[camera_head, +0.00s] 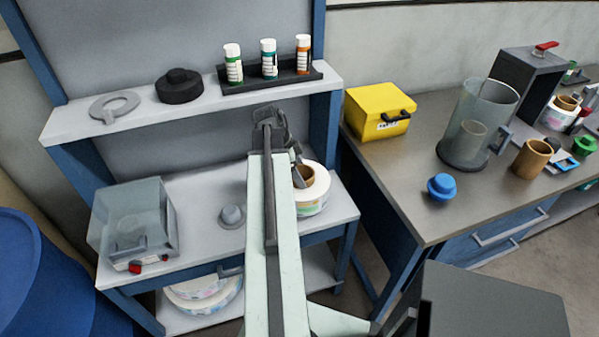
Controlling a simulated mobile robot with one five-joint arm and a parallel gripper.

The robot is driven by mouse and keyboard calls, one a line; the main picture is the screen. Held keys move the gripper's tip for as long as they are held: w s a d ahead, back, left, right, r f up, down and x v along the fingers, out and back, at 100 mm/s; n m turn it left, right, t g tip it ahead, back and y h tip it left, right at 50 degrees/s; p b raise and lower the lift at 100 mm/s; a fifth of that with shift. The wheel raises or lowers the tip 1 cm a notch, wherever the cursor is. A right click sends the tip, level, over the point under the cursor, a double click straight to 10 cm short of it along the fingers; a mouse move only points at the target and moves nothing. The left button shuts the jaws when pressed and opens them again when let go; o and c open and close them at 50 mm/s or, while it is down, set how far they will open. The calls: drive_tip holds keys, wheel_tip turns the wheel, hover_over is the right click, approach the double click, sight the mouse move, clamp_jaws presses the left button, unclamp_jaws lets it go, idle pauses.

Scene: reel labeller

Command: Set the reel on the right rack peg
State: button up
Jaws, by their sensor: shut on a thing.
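The reel (317,201) is white with coloured labels and a tan core. It is at the right end of the rack's middle shelf (190,195), partly hidden behind my arm. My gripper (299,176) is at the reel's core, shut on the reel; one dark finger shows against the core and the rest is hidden. A short grey peg (232,214) with a round base stands left of my arm. No peg shows under the reel, and I cannot tell whether the reel rests on the shelf or hangs just above it.
A clear box (135,222) covers the shelf's left end. The upper shelf (75,122) carries a grey ring, a black knob and a bottle tray (270,84). More reels (205,295) lie below. The right bench holds a yellow box (378,112) and a clear jug (480,125).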

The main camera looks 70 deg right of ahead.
drive_tip(key=shift+f+b, duration=0.9)
drive_tip(key=shift+f, duration=0.05)
drive_tip(key=o, duration=2)
drive_tip(key=shift+r, duration=0.1)
drive_tip(key=p+v, duration=0.7)
drive_tip(key=shift+r, duration=0.3)
drive_tip(key=shift+w, duration=0.1)
